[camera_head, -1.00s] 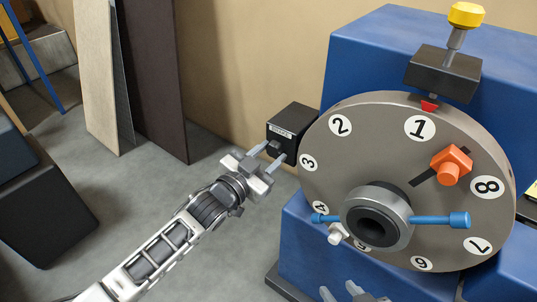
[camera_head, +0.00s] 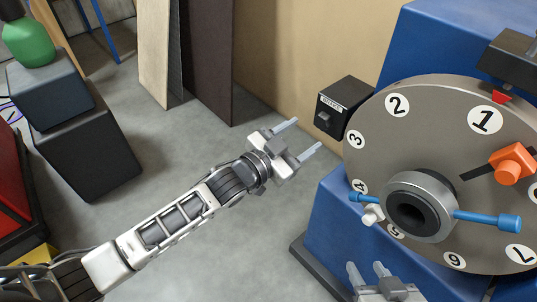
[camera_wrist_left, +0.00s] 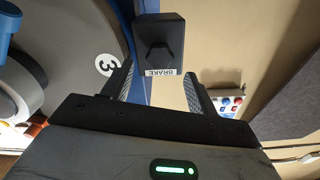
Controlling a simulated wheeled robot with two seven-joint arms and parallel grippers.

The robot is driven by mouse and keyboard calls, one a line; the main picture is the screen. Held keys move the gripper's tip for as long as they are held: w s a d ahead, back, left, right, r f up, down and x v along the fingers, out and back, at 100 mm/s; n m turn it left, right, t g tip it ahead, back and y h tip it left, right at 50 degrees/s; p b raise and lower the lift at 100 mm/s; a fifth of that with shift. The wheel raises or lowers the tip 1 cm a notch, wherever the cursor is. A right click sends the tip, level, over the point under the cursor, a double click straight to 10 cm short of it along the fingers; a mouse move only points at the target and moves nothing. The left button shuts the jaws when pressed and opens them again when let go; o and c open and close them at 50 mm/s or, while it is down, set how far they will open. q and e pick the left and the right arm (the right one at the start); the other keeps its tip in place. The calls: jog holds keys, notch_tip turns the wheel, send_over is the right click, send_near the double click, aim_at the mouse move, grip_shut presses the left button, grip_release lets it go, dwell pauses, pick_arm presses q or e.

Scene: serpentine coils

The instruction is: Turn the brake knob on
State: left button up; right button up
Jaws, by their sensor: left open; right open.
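The brake box (camera_head: 345,105) is a small black box beside the large numbered grey disc. Its dark brake knob (camera_head: 323,119) sits on the face toward my left gripper. In the left wrist view the knob (camera_wrist_left: 159,52) shows above the upside-down "BRAKE" label (camera_wrist_left: 160,72), with its wide grip lying about level across the picture. My left gripper (camera_head: 307,134) is open and empty, below and left of the knob and apart from it. My right gripper (camera_head: 367,267) is open and empty at the bottom, below the disc.
The grey dial (camera_head: 440,120) carries an orange handle (camera_head: 511,165), a hub with blue-tipped bars and a blue machine body (camera_head: 345,210) behind it. Boards (camera_head: 205,60) lean on the wall at the back. Dark boxes (camera_head: 85,150) stand at left. Floor around my left arm is clear.

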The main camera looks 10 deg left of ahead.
pick_arm(q)
jog(key=v, duration=1)
jog(key=shift+s+a, duration=0.2)
jog(key=shift+s, duration=0.1)
jog(key=s+a+f+n+g+y, duration=0.3)
jog(key=s+f+n+y, duration=0.4)
jog(key=s+f, duration=0.5)
jog(key=shift+s+a+n+g, duration=0.3)
jog(key=shift+s+n+g, duration=0.15)
jog(key=shift+n, duration=0.25)
